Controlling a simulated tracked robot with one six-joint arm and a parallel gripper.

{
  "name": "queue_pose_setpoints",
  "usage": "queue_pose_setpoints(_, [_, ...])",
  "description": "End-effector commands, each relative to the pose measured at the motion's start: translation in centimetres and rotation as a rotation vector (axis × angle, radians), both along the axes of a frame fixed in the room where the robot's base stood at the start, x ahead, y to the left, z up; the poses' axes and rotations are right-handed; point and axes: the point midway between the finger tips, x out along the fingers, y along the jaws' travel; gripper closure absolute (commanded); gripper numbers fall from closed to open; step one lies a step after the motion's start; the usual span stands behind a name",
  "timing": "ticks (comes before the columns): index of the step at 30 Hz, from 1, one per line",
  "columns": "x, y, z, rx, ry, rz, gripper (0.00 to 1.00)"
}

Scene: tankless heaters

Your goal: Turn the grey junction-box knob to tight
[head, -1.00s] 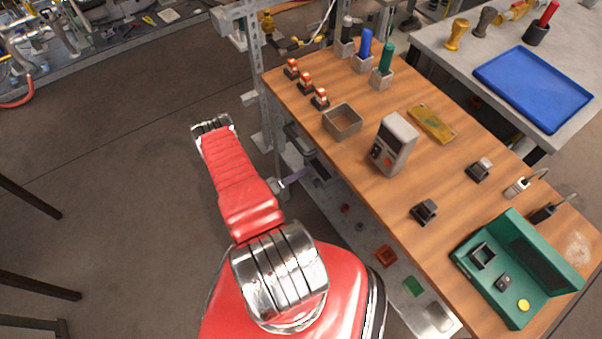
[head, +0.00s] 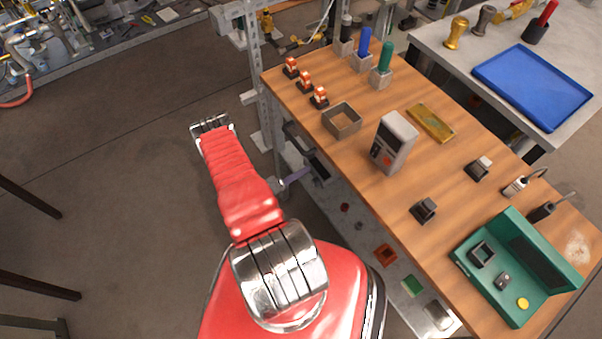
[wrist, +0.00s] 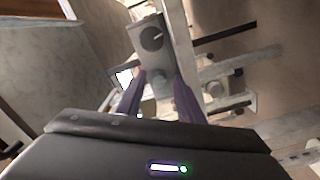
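The grey junction box (wrist: 147,58) shows in the wrist view at the top centre, slightly tilted. A round grey knob (wrist: 151,37) with a pale pointer line sits on its face. The line slants to the upper right; I cannot read any tight mark. My gripper (wrist: 158,76) has its two purple fingers apart, with nothing visibly gripped. The knob lies beyond the fingertips, a little above them in the picture. In the head view, one purple finger of my gripper (head: 300,175) shows beside the workbench's near left side; the knob cannot be made out there.
The wooden workbench (head: 360,205) stands to the right, with a grey meter (head: 394,142), an open grey bin (head: 342,120) and a green case (head: 500,285). A metal upright (head: 262,100) stands close to my arm.

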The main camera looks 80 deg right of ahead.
Motion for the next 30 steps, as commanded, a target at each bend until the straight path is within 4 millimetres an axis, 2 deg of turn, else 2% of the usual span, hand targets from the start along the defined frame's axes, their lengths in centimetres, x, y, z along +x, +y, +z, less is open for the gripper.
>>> queue_pose_setpoints(9, [0.3,0.0,0.0,-0.001,-0.002,0.004,0.63])
queue_pose_setpoints(14, [0.9,0.6,0.0,-0.001,-0.001,0.004,0.63])
queue_pose_setpoints(30, [5.2,5.6,0.0,-0.001,-0.001,0.004,0.63])
